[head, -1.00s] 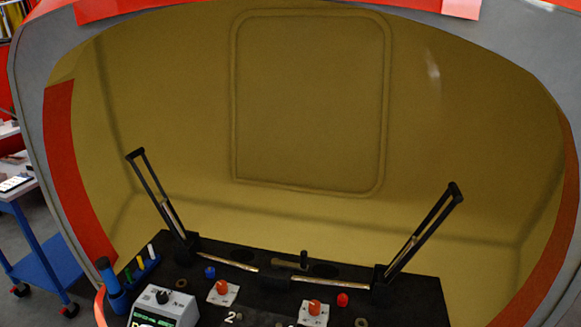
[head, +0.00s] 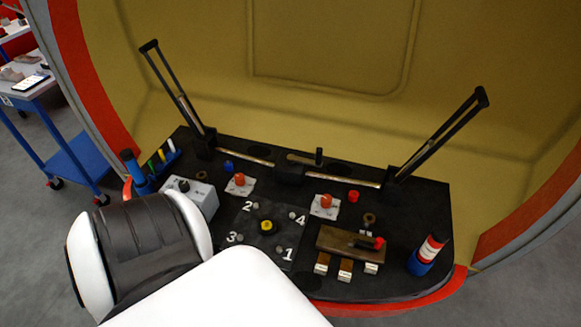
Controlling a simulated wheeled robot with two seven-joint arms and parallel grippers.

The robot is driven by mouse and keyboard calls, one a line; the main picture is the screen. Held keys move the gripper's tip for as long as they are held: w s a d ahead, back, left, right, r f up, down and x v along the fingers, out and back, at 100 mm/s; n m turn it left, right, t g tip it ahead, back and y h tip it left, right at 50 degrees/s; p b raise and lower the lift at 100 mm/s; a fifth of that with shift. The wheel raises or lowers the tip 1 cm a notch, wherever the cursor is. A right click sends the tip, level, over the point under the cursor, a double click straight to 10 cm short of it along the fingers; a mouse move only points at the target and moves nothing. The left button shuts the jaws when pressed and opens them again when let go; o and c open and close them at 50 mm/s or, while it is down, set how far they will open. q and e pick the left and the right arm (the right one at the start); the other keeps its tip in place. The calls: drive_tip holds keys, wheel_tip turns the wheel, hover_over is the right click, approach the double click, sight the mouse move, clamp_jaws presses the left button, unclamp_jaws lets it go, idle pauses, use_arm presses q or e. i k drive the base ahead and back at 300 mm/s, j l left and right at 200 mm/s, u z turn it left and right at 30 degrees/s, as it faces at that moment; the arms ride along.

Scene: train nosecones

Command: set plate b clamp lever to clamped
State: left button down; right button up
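No label for plate b is readable, so I cannot tell which control is its clamp lever. On the black desk in the head view, two white plates carry orange knobs, a left one (head: 239,180) and a right one (head: 325,202). A brown block (head: 350,240) at the right front has a dark lever (head: 366,243) with a red end. A dark square panel numbered 1 to 4 has a yellow-topped knob (head: 266,226) at its middle. A white and black link of my arm covers the lower left. Neither gripper shows.
Two tall black frames, left (head: 178,90) and right (head: 440,135), rise from the desk (head: 415,200). A blue, white and red cylinder (head: 428,255) stands at the right edge. A grey box (head: 190,195) and a row of coloured sticks (head: 162,160) are at the left.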

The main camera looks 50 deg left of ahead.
sight(352, 241)
drive_tip(key=l+u, duration=0.1)
drive_tip(key=u, duration=0.3)
drive_tip(key=l+u, duration=0.1)
drive_tip(key=u, duration=0.25)
drive_tip(key=l+u, duration=0.1)
drive_tip(key=u, duration=0.3)
